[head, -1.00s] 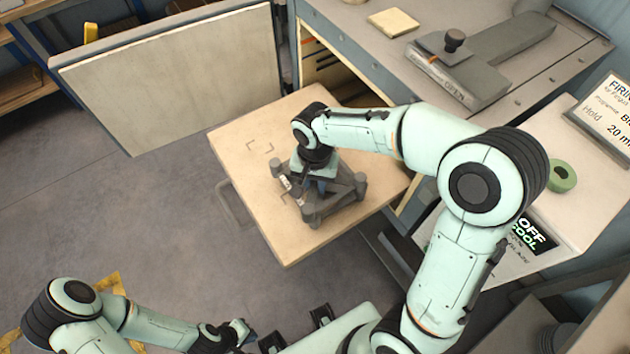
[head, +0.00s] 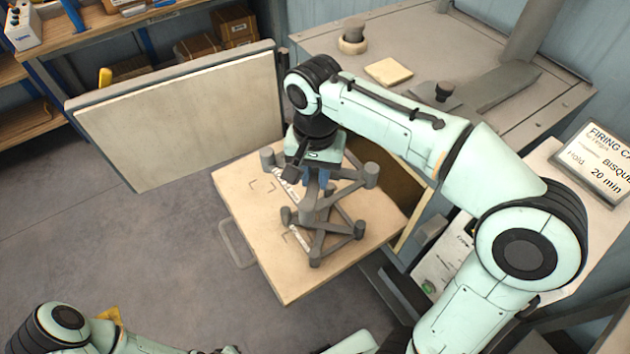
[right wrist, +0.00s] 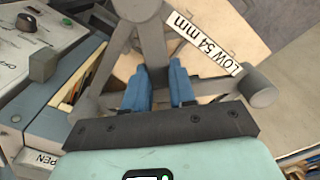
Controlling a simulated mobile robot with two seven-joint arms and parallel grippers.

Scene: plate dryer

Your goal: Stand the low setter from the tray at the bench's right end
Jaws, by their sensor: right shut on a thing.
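My right gripper (head: 316,178) is shut on the low setter (head: 371,175), a grey frame with short posts. It holds the setter above the tan board (head: 242,196). A second grey setter (head: 317,243) stands on the board below, partly hidden by the held one.
A pale door panel (head: 185,120) stands open at the left. Behind is a grey top with a tan tile (head: 388,71) and a dark knob. At the right a pale surface carries a firing card (head: 600,160). The board's left and front parts are clear, with corner marks.

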